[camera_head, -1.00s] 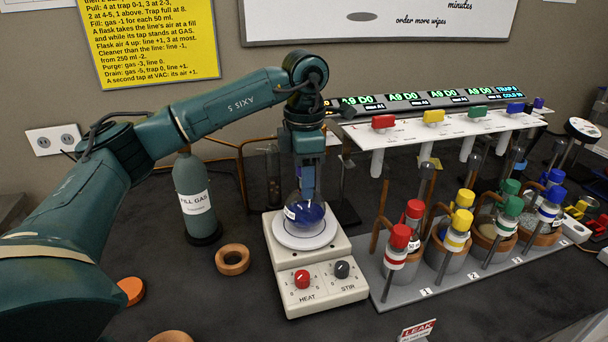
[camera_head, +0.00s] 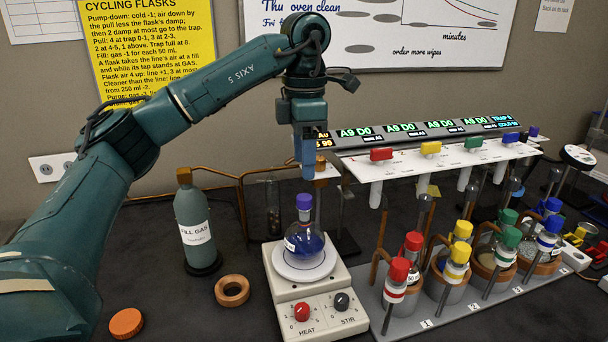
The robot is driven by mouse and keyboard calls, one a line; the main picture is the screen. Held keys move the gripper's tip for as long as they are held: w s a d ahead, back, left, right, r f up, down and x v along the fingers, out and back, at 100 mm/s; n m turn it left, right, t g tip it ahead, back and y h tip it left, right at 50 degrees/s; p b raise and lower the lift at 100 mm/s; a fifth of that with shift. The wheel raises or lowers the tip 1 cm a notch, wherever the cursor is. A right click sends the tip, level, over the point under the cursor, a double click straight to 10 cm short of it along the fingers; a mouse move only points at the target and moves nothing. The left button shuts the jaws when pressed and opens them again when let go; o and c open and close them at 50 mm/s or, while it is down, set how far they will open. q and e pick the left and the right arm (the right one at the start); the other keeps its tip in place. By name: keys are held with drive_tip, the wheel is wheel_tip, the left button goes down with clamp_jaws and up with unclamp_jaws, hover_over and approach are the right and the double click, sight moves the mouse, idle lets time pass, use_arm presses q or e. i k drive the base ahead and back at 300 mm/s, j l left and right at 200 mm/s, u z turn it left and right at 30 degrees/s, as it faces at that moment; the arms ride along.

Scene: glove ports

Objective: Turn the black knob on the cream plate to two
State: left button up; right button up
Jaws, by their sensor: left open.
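The cream hot-stirrer plate (camera_head: 288,325) stands on the dark bench. Its black knob (camera_head: 342,302), labelled STIR, is on the sloped front, right of the red HEAT knob (camera_head: 302,312). The black knob's exact setting is too small to read. A round flask (camera_head: 307,246) with blue liquid and a purple-blue cap (camera_head: 304,202) sits upright on the plate's white disc. My left gripper (camera_head: 307,182) is open and empty, pointing down just above the cap, well above and behind the black knob. My right gripper is not in view.
A rack with several coloured-cap flasks (camera_head: 399,270) stands close on the right. A white valve shelf (camera_head: 425,154) is behind it. A grey-green gas bottle (camera_head: 194,228) and a cork ring (camera_head: 232,291) are on the left. The bench's front left is mostly clear.

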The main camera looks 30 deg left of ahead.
sight(341, 300)
drive_tip(key=k, duration=1)
